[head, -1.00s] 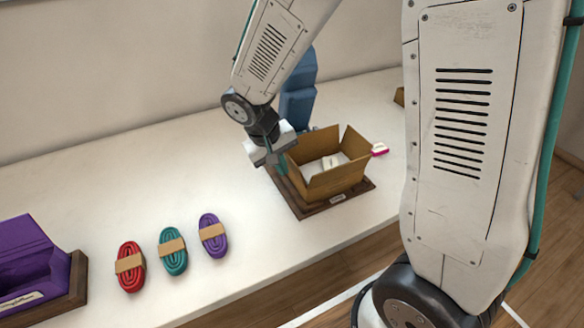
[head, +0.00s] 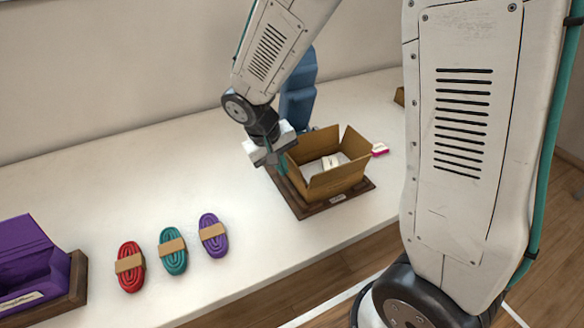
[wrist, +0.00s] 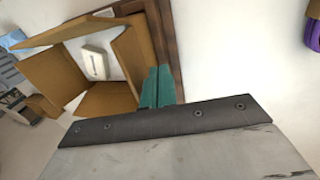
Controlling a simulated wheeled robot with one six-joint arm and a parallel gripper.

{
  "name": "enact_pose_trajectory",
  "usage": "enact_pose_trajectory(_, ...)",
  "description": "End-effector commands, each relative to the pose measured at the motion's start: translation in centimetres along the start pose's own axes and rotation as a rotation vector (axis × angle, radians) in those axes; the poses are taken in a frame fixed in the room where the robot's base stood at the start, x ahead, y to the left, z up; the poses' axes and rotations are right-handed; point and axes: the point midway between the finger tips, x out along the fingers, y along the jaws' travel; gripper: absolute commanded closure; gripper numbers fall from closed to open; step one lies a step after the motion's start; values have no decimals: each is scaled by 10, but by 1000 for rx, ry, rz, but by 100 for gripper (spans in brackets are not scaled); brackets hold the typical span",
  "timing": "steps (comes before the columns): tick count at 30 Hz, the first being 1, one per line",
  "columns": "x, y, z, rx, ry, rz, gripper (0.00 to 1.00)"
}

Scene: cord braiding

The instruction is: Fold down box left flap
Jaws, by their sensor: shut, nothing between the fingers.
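An open brown cardboard box (head: 338,183) sits on a dark wooden board (head: 312,212), its flaps standing up. It also shows in the wrist view (wrist: 52,76). The left flap (head: 294,170) stands at the side facing my gripper. My gripper (head: 281,170) is shut and empty, just outside that side. Its teal fingers (wrist: 158,88) lie together beside the box wall in the wrist view. Whether they touch the flap I cannot tell. A small white item (head: 330,162) lies inside the box.
Red (head: 130,267), teal (head: 173,251) and purple (head: 213,236) cord bundles lie on the white table to the left. A purple box (head: 30,255) stands at far left. A pink-and-white item (head: 379,149) lies behind the box. The table between bundles and box is clear.

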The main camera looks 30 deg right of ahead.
Motion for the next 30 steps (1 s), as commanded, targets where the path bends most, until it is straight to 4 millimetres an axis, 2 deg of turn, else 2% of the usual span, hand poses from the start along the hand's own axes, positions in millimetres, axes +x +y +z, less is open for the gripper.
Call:
enact_pose_trajectory(14, 0, 0, 0, 0, 0, 0, 100)
enact_pose_trajectory(22, 4, 12, 0, 1, 0, 0, 100)
enact_pose_trajectory(30, 4, 14, 0, 0, 0, 0, 100)
